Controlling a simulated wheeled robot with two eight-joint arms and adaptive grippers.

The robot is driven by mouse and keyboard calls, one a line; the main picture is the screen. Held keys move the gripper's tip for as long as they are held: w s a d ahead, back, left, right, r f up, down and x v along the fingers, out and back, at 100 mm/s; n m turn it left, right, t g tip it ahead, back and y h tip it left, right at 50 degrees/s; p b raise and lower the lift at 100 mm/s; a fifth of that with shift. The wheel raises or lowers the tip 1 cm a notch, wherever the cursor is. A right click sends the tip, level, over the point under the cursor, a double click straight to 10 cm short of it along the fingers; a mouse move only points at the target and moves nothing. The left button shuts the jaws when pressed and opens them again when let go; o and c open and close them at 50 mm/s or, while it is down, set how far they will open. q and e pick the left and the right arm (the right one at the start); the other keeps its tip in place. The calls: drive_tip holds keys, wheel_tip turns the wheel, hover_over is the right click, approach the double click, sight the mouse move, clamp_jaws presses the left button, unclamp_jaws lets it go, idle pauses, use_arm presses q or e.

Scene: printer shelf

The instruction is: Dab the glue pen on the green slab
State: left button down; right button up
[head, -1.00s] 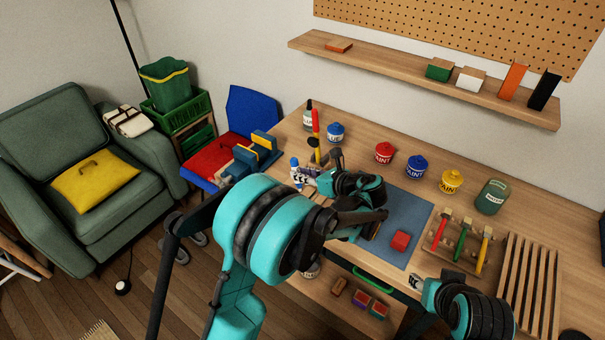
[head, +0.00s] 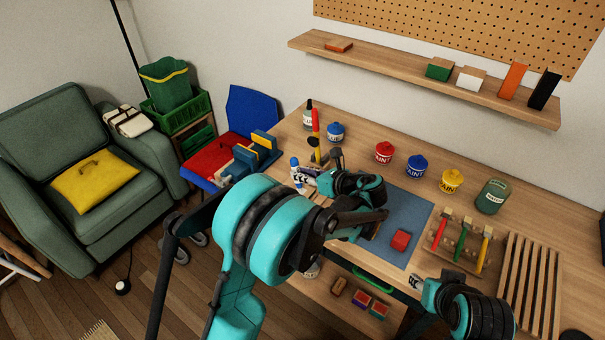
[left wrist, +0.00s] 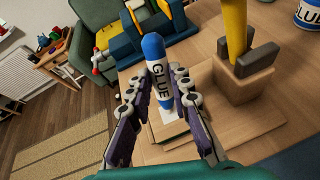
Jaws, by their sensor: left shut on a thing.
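The glue pen, white with a blue cap and GLUE lettering, is in my left gripper (left wrist: 162,88). The pen (left wrist: 155,66) stands nearly upright between the two fingers in the left wrist view. In the head view its blue cap (head: 294,162) shows beside my left gripper (head: 306,174). A green block (head: 440,69) sits on the wall shelf. My right gripper (head: 415,282) is partly visible at the lower right.
A wooden holder (left wrist: 245,85) with a yellow-handled tool stands right of the pen. Paint pots (head: 385,152) line the table's back. A red block (head: 401,239) lies on the blue mat (head: 408,205). A tool rack (head: 462,243) and slatted rack (head: 527,275) stand at the right.

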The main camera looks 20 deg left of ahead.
use_arm(q)
wheel_tip(320, 180, up, 7)
drive_tip(key=p, duration=0.4)
drive_tip(key=shift+p, duration=0.4)
